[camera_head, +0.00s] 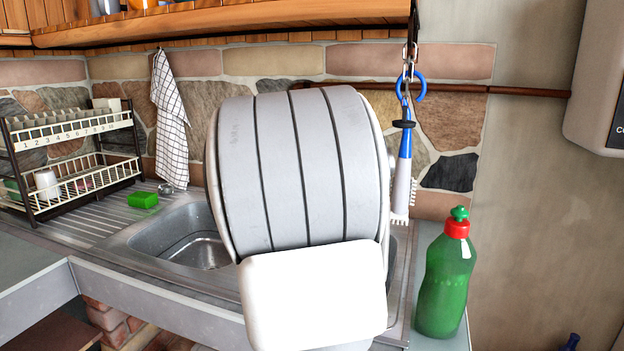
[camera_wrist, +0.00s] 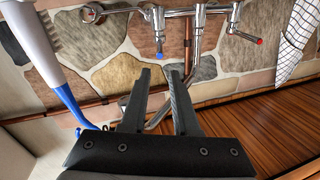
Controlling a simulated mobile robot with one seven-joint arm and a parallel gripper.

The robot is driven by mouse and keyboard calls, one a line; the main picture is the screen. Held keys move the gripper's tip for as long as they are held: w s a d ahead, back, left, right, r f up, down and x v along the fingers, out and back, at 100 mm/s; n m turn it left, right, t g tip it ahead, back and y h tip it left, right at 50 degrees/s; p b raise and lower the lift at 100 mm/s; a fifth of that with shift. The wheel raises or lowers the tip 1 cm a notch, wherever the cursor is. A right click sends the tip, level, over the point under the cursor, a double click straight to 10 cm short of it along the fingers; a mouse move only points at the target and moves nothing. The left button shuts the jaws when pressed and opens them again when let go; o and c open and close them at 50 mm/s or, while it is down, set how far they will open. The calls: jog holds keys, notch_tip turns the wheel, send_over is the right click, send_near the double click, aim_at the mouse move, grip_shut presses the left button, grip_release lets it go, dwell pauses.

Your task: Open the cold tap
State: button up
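The cold tap (camera_wrist: 158,38) shows in the wrist view as a chrome lever with a blue tip, pointing toward my gripper. The hot tap (camera_wrist: 246,37), with a red tip, is further right on the same chrome mixer (camera_wrist: 198,14). My gripper (camera_wrist: 160,76) is open and empty. Its two dark fingers are apart, with the blue tip just beyond the fingertips and roughly in line with the gap; I see no contact. In the head view my own arm hides the taps and the gripper.
A hanging brush (camera_head: 404,165) is right of my arm, with a green bottle (camera_head: 446,275) on the counter. The sink (camera_head: 190,240), green sponge (camera_head: 143,200), dish rack (camera_head: 70,150) and checked towel (camera_head: 170,115) are left. A wooden shelf (camera_head: 230,20) is above.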

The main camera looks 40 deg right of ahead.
jog(key=shift+w+n+p, duration=0.25)
jog(key=shift+n+p, duration=0.05)
jog(key=shift+c, duration=1.2)
jog(key=shift+w+a+n+p, duration=0.1)
jog(key=shift+w+n+p, duration=0.2)
jog(key=shift+n+p, duration=0.15)
grip_shut()
jog(key=w+a+f+n+g+h+p, duration=0.1)
jog(key=w+a+n+p, duration=0.15)
jog(key=n+p, duration=0.5)
jog(key=w+a+f+n+g+h+p, duration=0.15)
jog(key=w+n+p, duration=0.3)
jog(key=n, duration=0.65)
jog(key=d+r, duration=0.2)
jog(key=d, duration=0.9)
jog(key=shift+w, duration=0.4)
